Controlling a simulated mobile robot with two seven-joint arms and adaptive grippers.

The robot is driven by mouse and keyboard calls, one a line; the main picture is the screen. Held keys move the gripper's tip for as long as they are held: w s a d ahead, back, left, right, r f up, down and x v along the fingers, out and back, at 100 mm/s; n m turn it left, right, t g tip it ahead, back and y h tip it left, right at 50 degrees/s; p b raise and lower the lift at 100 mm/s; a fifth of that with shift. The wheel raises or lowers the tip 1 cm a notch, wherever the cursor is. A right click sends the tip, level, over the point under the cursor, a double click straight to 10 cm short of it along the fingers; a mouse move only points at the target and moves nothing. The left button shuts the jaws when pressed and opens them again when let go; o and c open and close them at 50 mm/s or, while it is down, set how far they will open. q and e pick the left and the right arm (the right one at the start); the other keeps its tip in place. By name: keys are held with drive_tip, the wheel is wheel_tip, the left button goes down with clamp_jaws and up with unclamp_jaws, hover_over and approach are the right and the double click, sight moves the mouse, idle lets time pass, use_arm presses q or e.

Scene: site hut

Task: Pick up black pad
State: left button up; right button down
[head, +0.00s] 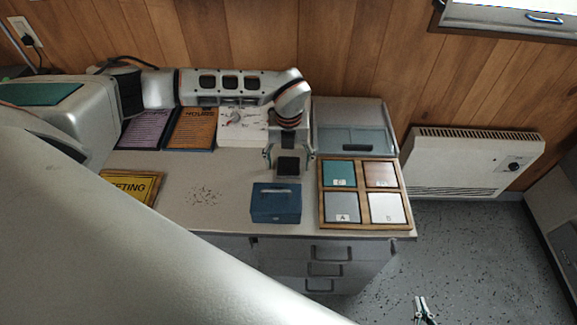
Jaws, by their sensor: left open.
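The black pad (287,166) shows as a dark square on the desk, behind the blue box. My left gripper (289,160) points down over it from the back, with one finger on each side of the pad in the picture. The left gripper is open. I cannot tell whether its fingers touch the pad. My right gripper (424,309) shows only as small fingertips at the bottom edge, over the floor and far from the pad. Its opening is not clear.
A blue box (276,204) stands just in front of the pad. A wooden tray (363,226) with lettered tiles lies to the right, a grey bin (350,112) behind it. A yellow sign (130,187) and boards (191,128) are left. The desk's middle (225,170) has scattered specks.

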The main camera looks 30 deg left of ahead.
sight(288, 164)
use_arm(q)
drive_tip(key=c, duration=1.2)
drive_tip(key=shift+c, duration=0.2)
drive_tip(key=shift+r, duration=0.15)
wheel_tip(288, 164, up, 20)
